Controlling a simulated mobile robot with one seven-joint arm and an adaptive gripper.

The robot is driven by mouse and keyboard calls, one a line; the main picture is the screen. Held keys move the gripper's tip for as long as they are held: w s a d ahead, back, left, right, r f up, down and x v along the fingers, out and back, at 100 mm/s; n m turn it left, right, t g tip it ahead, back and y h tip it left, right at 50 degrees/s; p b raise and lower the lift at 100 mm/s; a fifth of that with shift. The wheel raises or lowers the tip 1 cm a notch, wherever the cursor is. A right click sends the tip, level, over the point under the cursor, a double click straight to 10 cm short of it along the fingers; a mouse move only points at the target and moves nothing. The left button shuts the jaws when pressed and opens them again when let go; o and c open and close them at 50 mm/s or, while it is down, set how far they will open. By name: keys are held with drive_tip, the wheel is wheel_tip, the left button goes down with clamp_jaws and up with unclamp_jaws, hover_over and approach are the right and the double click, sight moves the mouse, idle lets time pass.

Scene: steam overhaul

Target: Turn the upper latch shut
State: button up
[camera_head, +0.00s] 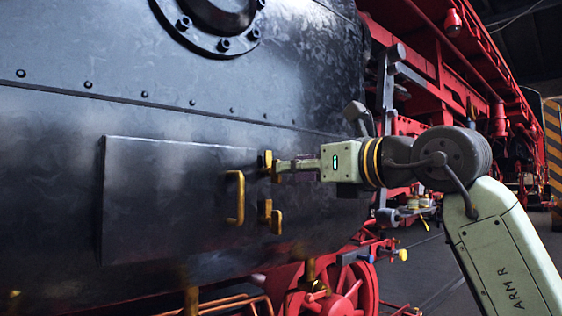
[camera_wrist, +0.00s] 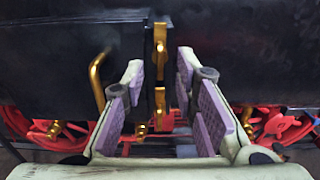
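The upper latch (camera_head: 267,161) is a small yellow piece at the right edge of a dark rectangular door (camera_head: 165,200) on the boiler side. The lower latch (camera_head: 266,210) sits below it on the same edge. My gripper (camera_head: 283,168) is close to the upper latch from the right; its tips partly cover it in the head view. In the wrist view my gripper (camera_wrist: 159,68) is open, with purple pads apart. The upper latch (camera_wrist: 160,42) stands upright at the gap between the fingertips, and the lower latch (camera_wrist: 160,105) shows lower in the gap. I cannot tell whether any finger touches.
A yellow door handle (camera_head: 238,198) stands out left of the latches and shows beside the left finger in the wrist view (camera_wrist: 97,78). Red frame parts and a red wheel (camera_head: 335,297) lie below. Grey rods (camera_head: 387,85) stand behind my wrist.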

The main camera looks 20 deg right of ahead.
sight(272, 167)
drive_tip(key=shift+p+x, duration=0.45)
drive_tip(key=shift+x, duration=1.7)
drive_tip(key=shift+c, duration=0.2)
clamp_jaws()
